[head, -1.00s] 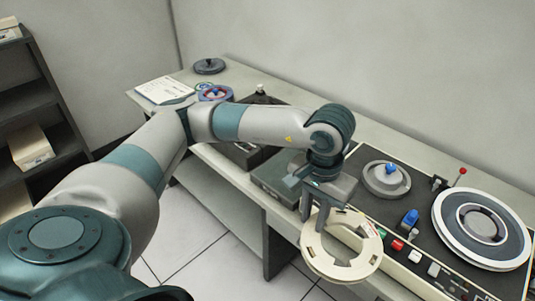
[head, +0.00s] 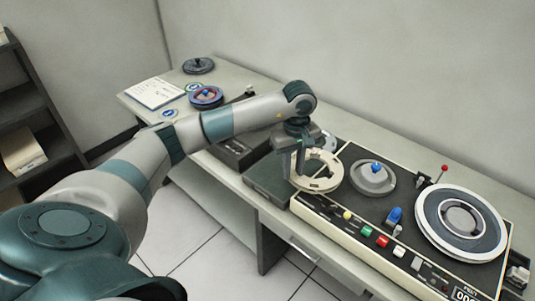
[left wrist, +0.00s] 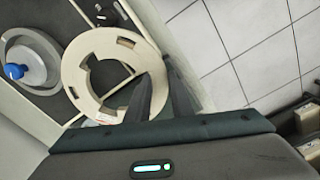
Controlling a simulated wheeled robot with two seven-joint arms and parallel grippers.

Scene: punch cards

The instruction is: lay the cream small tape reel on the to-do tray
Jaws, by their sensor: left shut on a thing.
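The cream small tape reel (head: 318,185) is a flat ring with a large open centre. My left gripper (head: 297,172) is shut on its rim, pointing down, and holds it over the left end of the tape machine, by a dark grey-green tray (head: 262,188). I take this tray for the to-do tray; I can read no label. In the left wrist view the reel (left wrist: 78,77) shows as a full ring, with its rim between the fingers (left wrist: 163,88). The gripper hides part of the reel. My right gripper is not in view.
The tape machine (head: 335,212) carries a grey hub with a blue knob (head: 374,178), a large white-rimmed reel (head: 440,243) and coloured buttons. A red-tipped lever (head: 445,168) stands up behind. Papers (head: 155,92) and a dark reel (head: 198,65) lie at the far left end.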

